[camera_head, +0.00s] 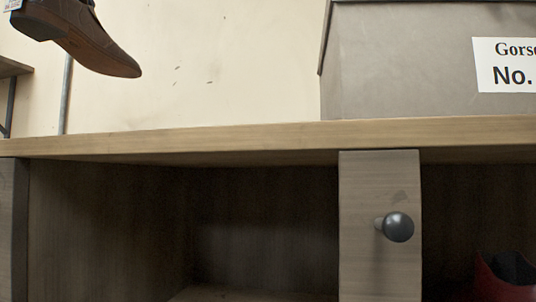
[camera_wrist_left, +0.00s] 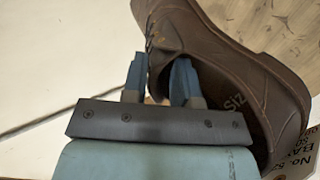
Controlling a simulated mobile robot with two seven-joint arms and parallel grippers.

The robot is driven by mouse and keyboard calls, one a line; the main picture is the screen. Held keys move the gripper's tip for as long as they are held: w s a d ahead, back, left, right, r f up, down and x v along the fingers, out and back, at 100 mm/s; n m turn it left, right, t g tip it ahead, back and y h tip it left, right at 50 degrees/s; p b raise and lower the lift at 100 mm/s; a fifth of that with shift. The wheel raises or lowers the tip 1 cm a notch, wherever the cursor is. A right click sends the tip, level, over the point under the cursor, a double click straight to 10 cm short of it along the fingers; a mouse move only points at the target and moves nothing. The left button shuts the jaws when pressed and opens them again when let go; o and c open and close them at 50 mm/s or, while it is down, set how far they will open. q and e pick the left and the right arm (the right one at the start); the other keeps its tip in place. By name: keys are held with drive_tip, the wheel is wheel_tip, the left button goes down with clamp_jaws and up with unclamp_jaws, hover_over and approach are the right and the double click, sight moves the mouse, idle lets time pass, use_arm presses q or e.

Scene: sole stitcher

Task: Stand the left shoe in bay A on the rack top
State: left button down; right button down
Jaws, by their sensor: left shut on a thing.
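A brown leather shoe (camera_head: 78,42) hangs in the air at the upper left of the head view, toe pointing right and slightly down. It is above the wooden rack top (camera_head: 270,136) and apart from it. A white tag (camera_head: 12,5) hangs at its heel end. In the left wrist view my left gripper (camera_wrist_left: 160,78) is shut on the shoe (camera_wrist_left: 262,85) at the edge of its opening. My right gripper is not in view. No bay A marking shows in the head view.
A large grey box (camera_head: 400,65) with a "No." label stands on the rack top at the right. Below are dark open compartments, a panel with a round knob (camera_head: 398,227) and a red object (camera_head: 500,280). The rack top left of the box is clear.

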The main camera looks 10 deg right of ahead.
use_arm(q)
drive_tip(key=shift+s+a+r, duration=0.15)
drive_tip(key=shift+s+r, duration=0.05)
drive_tip(key=shift+s, duration=0.4)
drive_tip(key=shift+f, duration=0.25)
drive_tip(key=f, duration=1.9)
drive_tip(key=shift+w+f, duration=0.2)
drive_tip(key=shift+f, duration=0.1)
drive_tip(key=c, duration=1)
unclamp_jaws()
drive_tip(key=shift+c, duration=0.2)
drive_tip(key=shift+o, duration=0.8)
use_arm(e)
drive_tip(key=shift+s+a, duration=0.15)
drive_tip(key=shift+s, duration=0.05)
